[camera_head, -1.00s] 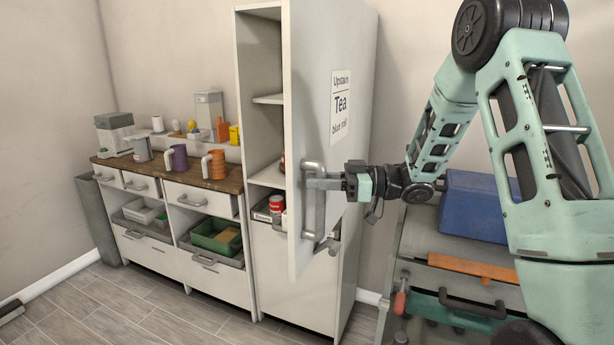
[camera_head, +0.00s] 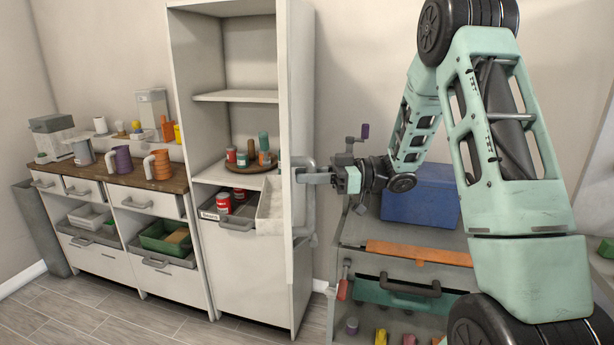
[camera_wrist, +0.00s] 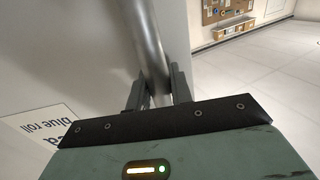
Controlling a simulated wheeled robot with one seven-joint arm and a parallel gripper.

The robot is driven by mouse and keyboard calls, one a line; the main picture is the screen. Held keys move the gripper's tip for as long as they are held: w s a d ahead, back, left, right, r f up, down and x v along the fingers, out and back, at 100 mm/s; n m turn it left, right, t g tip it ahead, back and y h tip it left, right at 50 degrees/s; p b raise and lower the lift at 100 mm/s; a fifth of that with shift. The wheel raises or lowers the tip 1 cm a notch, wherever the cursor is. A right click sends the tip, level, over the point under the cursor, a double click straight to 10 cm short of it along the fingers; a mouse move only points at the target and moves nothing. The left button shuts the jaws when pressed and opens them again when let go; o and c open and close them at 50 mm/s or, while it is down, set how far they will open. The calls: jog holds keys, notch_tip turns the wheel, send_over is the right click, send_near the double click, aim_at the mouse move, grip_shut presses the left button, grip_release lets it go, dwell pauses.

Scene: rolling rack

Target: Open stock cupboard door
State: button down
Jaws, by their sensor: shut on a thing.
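The tall white stock cupboard (camera_head: 181,100) stands left of my arm in the head view. Its door (camera_head: 299,110) is swung wide open and shows nearly edge-on, with the shelves inside exposed. My gripper (camera_head: 325,177) is at the door's vertical bar handle (camera_head: 308,205), right of the door edge. In the wrist view the gripper's two fingers (camera_wrist: 160,88) are shut around the grey metal handle (camera_wrist: 146,45). Part of the door's printed label (camera_wrist: 52,135) shows there at the left. The label is hidden in the head view.
Inside are a round tray (camera_head: 236,167) with cans and a pulled-out drawer (camera_head: 236,223) with red cans. A counter with mugs (camera_head: 158,165) stands left.

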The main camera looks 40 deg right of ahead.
jog(key=c, duration=1.6)
grip_release()
jog(key=b+v, duration=0.4)
jog(key=v, duration=1.3)
jog(key=shift+s+d, duration=0.2)
